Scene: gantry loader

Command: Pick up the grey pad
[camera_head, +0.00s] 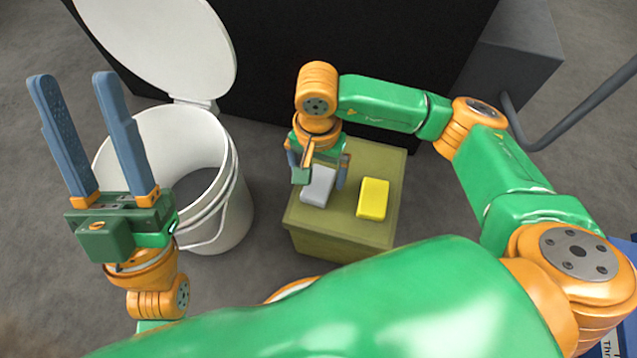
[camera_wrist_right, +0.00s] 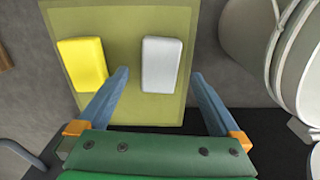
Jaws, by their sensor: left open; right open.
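The grey pad (camera_head: 318,187) is a light grey block lying on top of the olive-yellow box (camera_head: 341,225), left of a yellow block. In the right wrist view the grey pad (camera_wrist_right: 161,65) lies ahead of and between the fingers. My right gripper (camera_head: 317,178) is open above the box, pointing down, with its fingers on either side of the pad; it partly hides the pad in the head view. It also shows in the right wrist view (camera_wrist_right: 158,82), empty. My left gripper (camera_head: 73,88) is open and empty, pointing up at the left, away from the box.
A yellow block (camera_head: 373,198) lies on the box beside the pad; it also shows in the right wrist view (camera_wrist_right: 82,64). A white bucket (camera_head: 232,190) with its lid raised (camera_head: 160,40) stands left of the box. A dark wall is behind.

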